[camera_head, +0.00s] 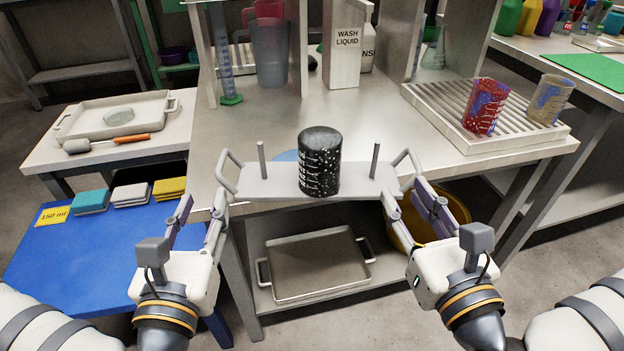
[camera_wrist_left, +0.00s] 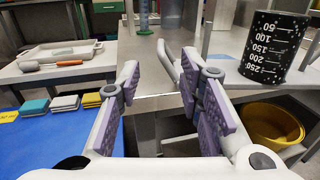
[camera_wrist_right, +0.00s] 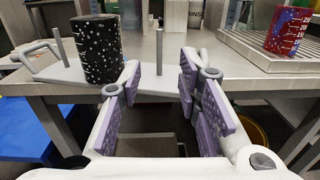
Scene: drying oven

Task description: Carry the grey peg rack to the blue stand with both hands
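The grey peg rack (camera_head: 265,185) is at the front edge of the metal bench. It has two upright pegs, a loop handle at each end, and a black speckled beaker (camera_head: 319,165) between the pegs. My left gripper (camera_head: 203,204) is open and empty just in front of the left handle (camera_head: 225,178). Neither gripper visibly holds a handle. The low blue stand (camera_head: 100,265) is at the left, bearing a yellow 150 ml card.
Several coloured sponges (camera_head: 130,196) lie along the blue stand's back. A metal tray (camera_head: 315,265) is on the bench's lower shelf, with a yellow bowl (camera_head: 455,208) to its right. A slatted drainer (camera_head: 450,120) holds two beakers. The stand's front is bare.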

